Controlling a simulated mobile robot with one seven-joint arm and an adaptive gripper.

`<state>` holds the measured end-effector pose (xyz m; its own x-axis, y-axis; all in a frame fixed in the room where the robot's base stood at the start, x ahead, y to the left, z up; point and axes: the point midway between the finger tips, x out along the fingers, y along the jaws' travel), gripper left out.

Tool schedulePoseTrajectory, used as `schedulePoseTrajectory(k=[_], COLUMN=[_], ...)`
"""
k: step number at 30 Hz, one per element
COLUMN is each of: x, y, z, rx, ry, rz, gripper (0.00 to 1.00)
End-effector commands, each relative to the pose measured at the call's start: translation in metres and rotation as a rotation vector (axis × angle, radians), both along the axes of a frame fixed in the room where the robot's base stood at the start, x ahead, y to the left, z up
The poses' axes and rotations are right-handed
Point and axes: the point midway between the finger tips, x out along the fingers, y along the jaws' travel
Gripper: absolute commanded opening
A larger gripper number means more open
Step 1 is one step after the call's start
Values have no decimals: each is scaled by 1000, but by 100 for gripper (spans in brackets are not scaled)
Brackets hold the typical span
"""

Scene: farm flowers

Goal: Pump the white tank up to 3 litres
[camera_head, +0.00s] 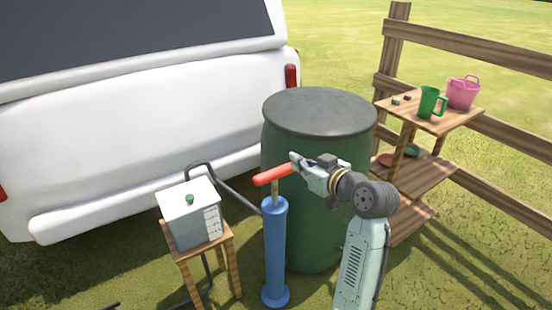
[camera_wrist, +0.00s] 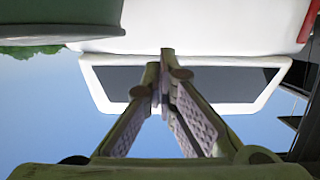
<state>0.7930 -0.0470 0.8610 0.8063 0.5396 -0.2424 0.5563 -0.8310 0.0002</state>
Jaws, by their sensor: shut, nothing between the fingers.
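The white tank (camera_head: 190,216) stands on a small wooden stool. It has a green knob on its lid and scale marks on its right face; the level is too small to read. The blue pump (camera_head: 275,250) stands upright on the grass right of the tank. Its red handle (camera_head: 272,175) is up, with a short length of rod showing above the cylinder. My gripper (camera_head: 295,159) is shut and empty, its tips close to the handle's right end; I cannot tell whether they touch. The wrist view shows the shut fingers (camera_wrist: 164,85) but no handle.
A dark green barrel (camera_head: 318,115) stands close behind my gripper and the pump. A black hose (camera_head: 235,190) runs between tank and pump. A white van (camera_head: 150,120) fills the back left. A wooden shelf (camera_head: 455,115) with a green mug and pink bucket stands right, by a fence.

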Motion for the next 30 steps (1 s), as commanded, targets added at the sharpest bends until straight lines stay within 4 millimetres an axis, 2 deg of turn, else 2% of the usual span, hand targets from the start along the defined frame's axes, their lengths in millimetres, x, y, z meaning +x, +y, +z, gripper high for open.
schedulePoseTrajectory(k=[11,16,26,30], x=[5,25,82,81], y=[4,19,56,55], z=[-2,-7,-23,-48], rx=[1,0,0,3], ry=[2,3,3,4], rz=[2,4,3,-1], gripper=[0,0,0,0])
